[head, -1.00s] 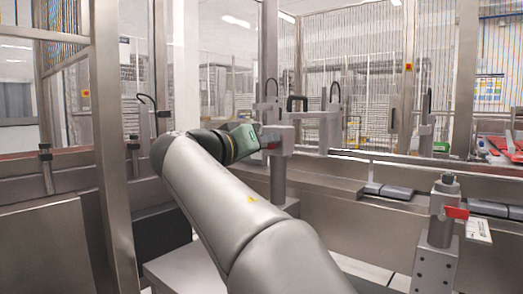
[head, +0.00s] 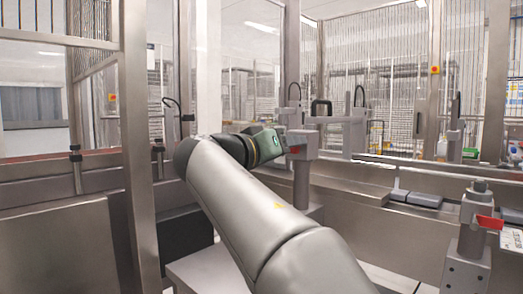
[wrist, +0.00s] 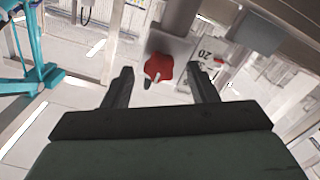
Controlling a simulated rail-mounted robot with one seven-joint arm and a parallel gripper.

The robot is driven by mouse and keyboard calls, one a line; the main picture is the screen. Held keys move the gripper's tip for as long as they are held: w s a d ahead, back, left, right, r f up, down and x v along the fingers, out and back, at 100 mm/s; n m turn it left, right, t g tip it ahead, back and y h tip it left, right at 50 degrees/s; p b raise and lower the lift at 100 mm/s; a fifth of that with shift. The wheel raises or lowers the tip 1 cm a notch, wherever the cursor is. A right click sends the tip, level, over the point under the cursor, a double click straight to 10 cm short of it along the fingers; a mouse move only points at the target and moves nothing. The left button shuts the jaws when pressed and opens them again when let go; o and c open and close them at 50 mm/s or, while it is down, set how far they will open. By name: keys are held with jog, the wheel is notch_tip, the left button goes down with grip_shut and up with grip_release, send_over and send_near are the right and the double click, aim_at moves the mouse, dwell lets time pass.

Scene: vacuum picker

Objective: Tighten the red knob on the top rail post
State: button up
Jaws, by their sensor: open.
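The red knob (wrist: 158,67) is a small lobed handle on the side of a grey rail post (wrist: 172,42) in the wrist view. In the head view a small part of the red knob (head: 294,150) shows on the post (head: 302,170), just past the end of my arm. My gripper (wrist: 160,74) is open, with one dark finger on each side of the knob in the picture. The fingers look apart from the knob, and I cannot tell how far it lies beyond the fingertips. In the head view my gripper's fingers are mostly hidden.
A second post (head: 468,240) with a red handle (head: 490,222) stands at the front right. A metal frame upright (head: 143,150) is left of my arm. Grey blocks (head: 424,199) lie on the rail ledge. A teal structure (wrist: 30,75) shows at left in the wrist view.

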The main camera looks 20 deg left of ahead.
jog(key=p+v, duration=0.2)
jog(key=v, duration=1.5)
jog(key=shift+p, duration=0.3)
jog(key=shift+w+a, duration=0.1)
